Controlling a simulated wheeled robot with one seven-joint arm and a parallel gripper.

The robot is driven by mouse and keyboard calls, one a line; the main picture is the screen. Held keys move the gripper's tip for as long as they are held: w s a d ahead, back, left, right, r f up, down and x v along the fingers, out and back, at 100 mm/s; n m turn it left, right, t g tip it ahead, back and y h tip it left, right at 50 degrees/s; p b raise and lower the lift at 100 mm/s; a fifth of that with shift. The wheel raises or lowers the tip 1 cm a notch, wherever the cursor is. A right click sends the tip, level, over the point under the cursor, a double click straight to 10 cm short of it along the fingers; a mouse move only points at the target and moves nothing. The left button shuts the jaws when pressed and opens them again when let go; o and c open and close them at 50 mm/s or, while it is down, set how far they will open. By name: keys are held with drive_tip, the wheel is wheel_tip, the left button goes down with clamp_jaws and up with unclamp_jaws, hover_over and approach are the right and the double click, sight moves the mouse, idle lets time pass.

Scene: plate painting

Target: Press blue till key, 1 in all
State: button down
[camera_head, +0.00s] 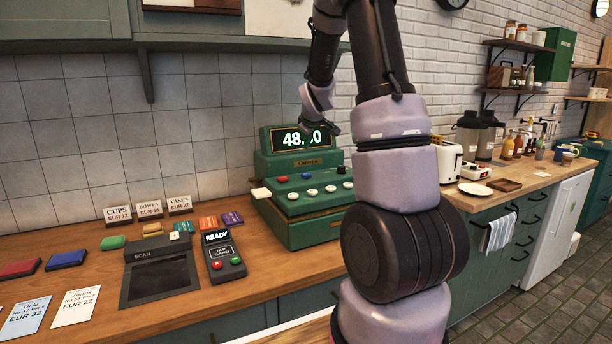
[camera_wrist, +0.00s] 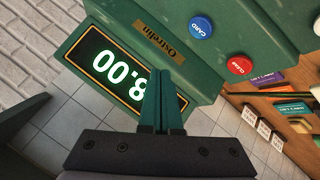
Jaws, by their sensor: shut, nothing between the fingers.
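The green till (camera_head: 312,215) stands on the wooden counter. Its blue key (camera_head: 307,175) sits on the upper row of the sloped key panel, right of a red key (camera_head: 282,178). In the wrist view the blue key (camera_wrist: 201,28) is round and labelled CARD, with the red key (camera_wrist: 239,65) beside it. My gripper (camera_wrist: 163,74) is shut and empty. Its fingers overlap the lit display (camera_wrist: 105,68) in the wrist view, apart from the blue key. In the head view my gripper (camera_head: 332,129) is by the display's right end; its fingertips are hard to make out.
Several white keys fill the lower panel, such as one white key (camera_head: 312,191). Left of the till are a card reader (camera_head: 222,255) reading READY and a dark scan pad (camera_head: 158,278). A toaster (camera_head: 450,163) stands to the right. A tiled wall is behind.

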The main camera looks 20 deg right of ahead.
sight(308, 175)
drive_tip(key=shift+f, duration=3.75)
drive_tip(key=shift+f, duration=0.1)
drive_tip(key=shift+f, duration=0.3)
drive_tip(key=shift+f, duration=0.5)
drive_tip(key=shift+r, duration=0.9)
drive_tip(key=shift+r, duration=2.5)
